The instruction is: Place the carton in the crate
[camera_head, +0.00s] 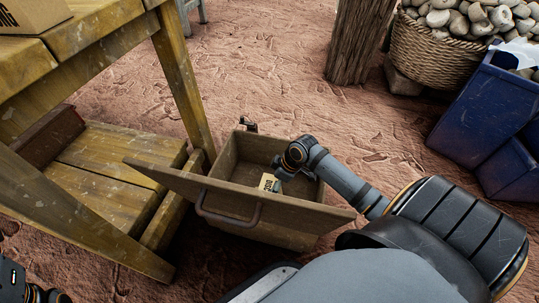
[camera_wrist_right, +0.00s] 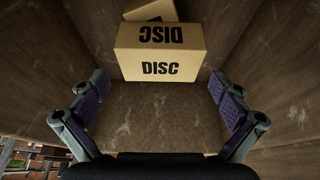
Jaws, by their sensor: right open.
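A tan carton (camera_head: 268,182) marked DISC lies inside a wooden drawer-like box (camera_head: 225,227) with a front handle; the box stands on the ground. In the right wrist view the carton (camera_wrist_right: 160,68) shows at the top, between and beyond my finger pads, apart from them. My right gripper (camera_head: 284,179) is inside the box beside the carton, open, with bare box floor between its fingers (camera_wrist_right: 160,112). A blue crate (camera_head: 480,117) stands at the right. My left gripper (camera_head: 40,294) is cut off at the bottom left corner; its jaws are unclear.
A yellow wooden table (camera_head: 85,35) with a lower shelf stands at the left, its legs close to the box. Another carton (camera_head: 30,14) sits on its top. A wooden post (camera_head: 358,40) and a basket of stones (camera_head: 435,50) stand at the back. Bare ground lies between.

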